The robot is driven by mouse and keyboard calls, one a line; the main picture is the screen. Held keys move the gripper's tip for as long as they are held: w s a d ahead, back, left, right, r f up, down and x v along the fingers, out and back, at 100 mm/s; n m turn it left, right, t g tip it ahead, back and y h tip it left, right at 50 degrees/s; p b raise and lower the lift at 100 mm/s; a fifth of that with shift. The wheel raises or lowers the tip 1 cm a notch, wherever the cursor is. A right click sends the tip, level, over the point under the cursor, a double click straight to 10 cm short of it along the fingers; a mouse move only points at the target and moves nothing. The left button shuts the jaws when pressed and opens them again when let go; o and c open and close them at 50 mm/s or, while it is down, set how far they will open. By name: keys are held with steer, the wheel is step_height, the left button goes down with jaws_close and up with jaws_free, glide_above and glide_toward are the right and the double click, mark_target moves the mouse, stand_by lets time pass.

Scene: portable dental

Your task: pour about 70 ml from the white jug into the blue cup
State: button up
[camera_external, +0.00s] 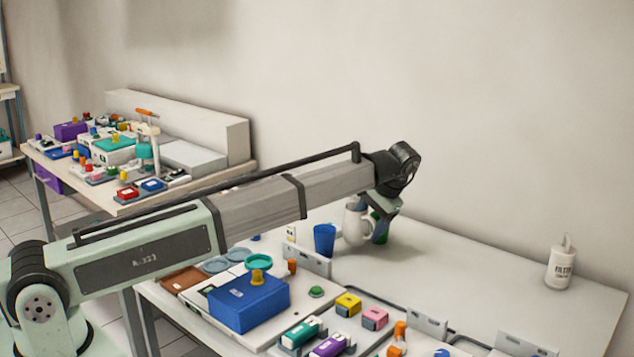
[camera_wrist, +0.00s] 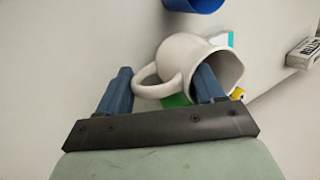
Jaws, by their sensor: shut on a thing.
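The white jug (camera_external: 357,222) is close to the right of the blue cup (camera_external: 324,240) on the white table. It looks roughly upright in the external view; I cannot tell whether its base touches the table. In the wrist view, the jug (camera_wrist: 182,52) has its mouth towards the right and its handle between my fingers. My gripper (camera_wrist: 163,90) is shut on the jug at its handle; the exact contact is partly hidden. The blue cup shows only partly at the top edge of the wrist view (camera_wrist: 193,4). The contents of both are hidden.
A green object (camera_external: 381,229) stands right by the jug, mostly hidden. A white bottle (camera_external: 560,268) stands far right. The table between jug and bottle is clear.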

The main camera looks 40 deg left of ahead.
steer(key=s+d+n, duration=0.1)
steer(key=d, duration=0.1)
steer(key=s+d+n+g, duration=0.1)
steer(key=d+n, duration=0.1)
steer(key=d, duration=0.1)
steer(key=s+d+f+n, duration=0.1)
steer(key=d, duration=0.2)
steer(key=shift+d+n+g+h, duration=0.15)
steer(key=shift+n+g+h, duration=0.15)
steer(key=shift+h, duration=0.1)
steer(key=shift+r, duration=0.1)
steer(key=s+a+r+t+h, duration=0.1)
steer(key=a+r+t+h, duration=0.1)
steer(key=a+r+h, duration=0.3)
steer(key=shift+s+a+m+h, duration=0.4)
steer(key=shift+a+h, duration=0.75)
steer(key=shift+h, duration=0.75)
steer(key=shift+a+r+t+h, duration=0.3)
steer(key=shift+a+r+h, duration=0.2)
steer(key=shift+r+h, duration=0.45)
steer(key=shift+s+a+r+t+h+b, duration=0.2)
steer(key=shift+a+r+h+b, duration=0.25)
steer(key=shift+h, duration=0.45)
steer(key=shift+s+a+r+t+h+b, duration=0.15)
steer(key=shift+a+r+h+b, duration=0.1)
steer(key=shift+a+h, duration=0.45)
stand_by(1.6)
